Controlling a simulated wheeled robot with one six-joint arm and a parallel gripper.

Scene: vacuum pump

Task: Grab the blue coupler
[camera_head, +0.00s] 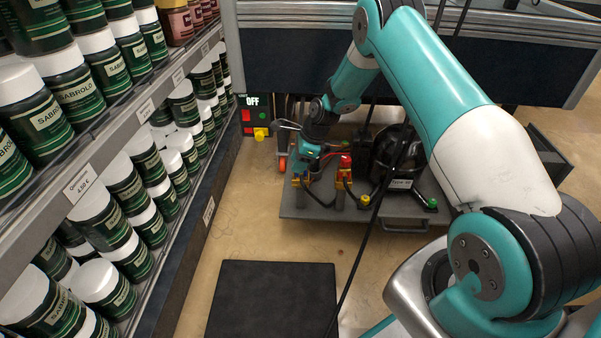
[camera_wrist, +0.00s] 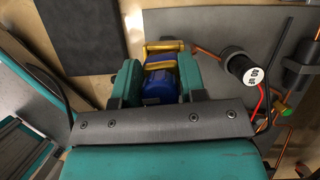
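In the wrist view, the blue coupler (camera_wrist: 160,86) with a yellow part (camera_wrist: 163,54) at its far end lies between the two teal fingers of my gripper (camera_wrist: 160,76). The fingers flank it closely on both sides with no clear gap showing. I cannot tell whether they press on it or only stand around it. The near end of the coupler is hidden by my gripper's body. In the head view, my gripper (camera_head: 305,158) is low at the left end of the pump cart (camera_head: 300,212). The coupler itself is mostly hidden there.
On the cart stand a red-topped fitting (camera_head: 345,163) just right of my gripper and a black pump (camera_head: 395,150). A shelf of green jars (camera_head: 110,215) lines the left. A dark mat (camera_head: 272,300) lies on the floor. An OFF switch box (camera_head: 253,115) stands behind left.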

